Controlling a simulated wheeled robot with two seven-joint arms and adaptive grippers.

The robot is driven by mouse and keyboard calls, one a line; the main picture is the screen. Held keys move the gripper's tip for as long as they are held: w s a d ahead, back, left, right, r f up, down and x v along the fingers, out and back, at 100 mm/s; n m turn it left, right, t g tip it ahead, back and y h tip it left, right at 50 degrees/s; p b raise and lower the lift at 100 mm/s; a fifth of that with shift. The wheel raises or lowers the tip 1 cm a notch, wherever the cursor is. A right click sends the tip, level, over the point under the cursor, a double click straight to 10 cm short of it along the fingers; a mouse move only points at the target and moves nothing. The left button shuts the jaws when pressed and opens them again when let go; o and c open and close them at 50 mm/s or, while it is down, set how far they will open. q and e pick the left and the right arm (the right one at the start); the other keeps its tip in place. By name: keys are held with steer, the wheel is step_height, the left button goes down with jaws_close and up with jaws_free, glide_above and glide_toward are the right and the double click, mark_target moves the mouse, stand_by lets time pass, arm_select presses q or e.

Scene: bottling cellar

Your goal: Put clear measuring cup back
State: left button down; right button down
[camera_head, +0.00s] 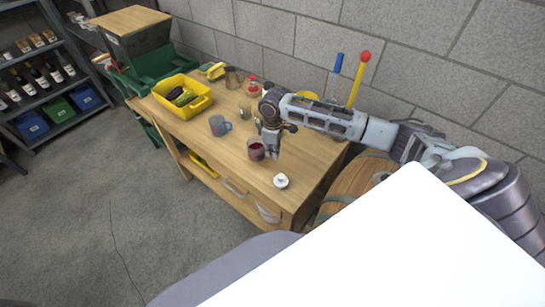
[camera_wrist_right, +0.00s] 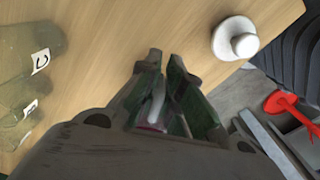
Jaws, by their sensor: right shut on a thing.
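The clear measuring cup (camera_head: 256,152), with dark red liquid in it, is at the front part of the wooden workbench (camera_head: 300,160). My right gripper (camera_head: 271,152) points down at its right side. In the right wrist view the fingers (camera_wrist_right: 165,75) are closed together, with a pale strip like a handle and a bit of pinkish red (camera_wrist_right: 152,128) between them. The rest of the cup is hidden there by the gripper. I cannot tell whether the cup touches the bench or hangs just above it. My left gripper is out of view.
A white knobbed piece (camera_head: 281,181) lies near the bench's front right. A grey cup with a blue handle (camera_head: 218,126) stands left. Labelled glass jars (camera_wrist_right: 28,50) stand close by. A yellow bin (camera_head: 183,103) is farther back. A wooden barrel (camera_head: 355,178) stands right of the bench.

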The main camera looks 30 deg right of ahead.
steer(key=shift+f, duration=1.85)
steer(key=shift+f, duration=0.1)
steer(key=c, duration=1.6)
jaws_free()
step_height(320, 180, up, 12)
steer(key=shift+r+b, duration=0.15)
steer(key=shift+b, duration=0.2)
